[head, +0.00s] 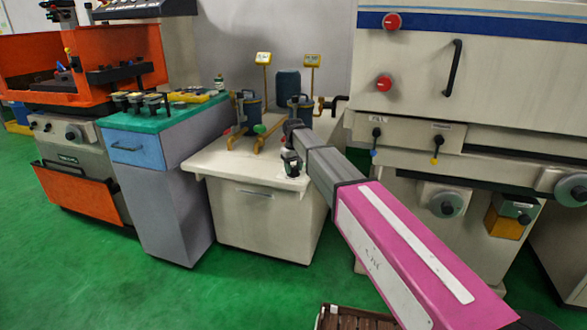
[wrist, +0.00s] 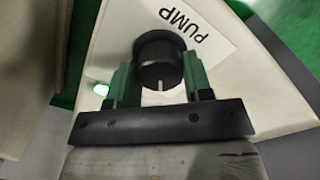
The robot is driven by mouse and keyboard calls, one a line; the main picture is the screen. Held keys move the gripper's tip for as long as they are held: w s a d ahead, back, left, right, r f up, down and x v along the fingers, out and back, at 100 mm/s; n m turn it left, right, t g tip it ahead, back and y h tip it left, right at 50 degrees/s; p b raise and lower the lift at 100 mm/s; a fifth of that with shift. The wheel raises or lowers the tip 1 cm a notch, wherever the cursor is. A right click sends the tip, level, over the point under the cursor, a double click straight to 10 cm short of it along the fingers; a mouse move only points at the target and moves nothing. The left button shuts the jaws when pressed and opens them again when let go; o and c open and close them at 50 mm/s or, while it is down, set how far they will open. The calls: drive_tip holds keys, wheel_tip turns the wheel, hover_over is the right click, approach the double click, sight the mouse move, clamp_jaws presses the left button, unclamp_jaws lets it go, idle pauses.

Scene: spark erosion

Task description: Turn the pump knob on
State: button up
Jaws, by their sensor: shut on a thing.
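The pump knob (wrist: 160,62) is a round black knob with a white pointer line, on a pale cabinet top beside a white label reading PUMP (wrist: 187,32). In the wrist view the pointer line is toward the bottom of the picture, toward my gripper. My gripper (wrist: 157,78) has its two green fingers on either side of the knob, shut on it. A small green light (wrist: 101,89) glows left of the left finger. In the head view my gripper (head: 291,165) is at the front right of the pale cabinet top (head: 240,165); the knob is hidden there.
Two yellow gauges (head: 263,59) and blue filter canisters (head: 250,105) with pipes stand at the back of the cabinet. A large cream machine (head: 480,75) stands close on the right. A blue-grey drawer unit (head: 170,190) and an orange machine (head: 130,45) are left.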

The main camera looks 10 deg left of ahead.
sight(293, 168)
drive_tip(key=m, duration=0.7)
idle(0.4)
idle(0.3)
drive_tip(key=o, duration=0.9)
wheel_tip(293, 168, up, 11)
drive_tip(key=shift+f, duration=0.1)
drive_tip(key=shift+s, duration=0.1)
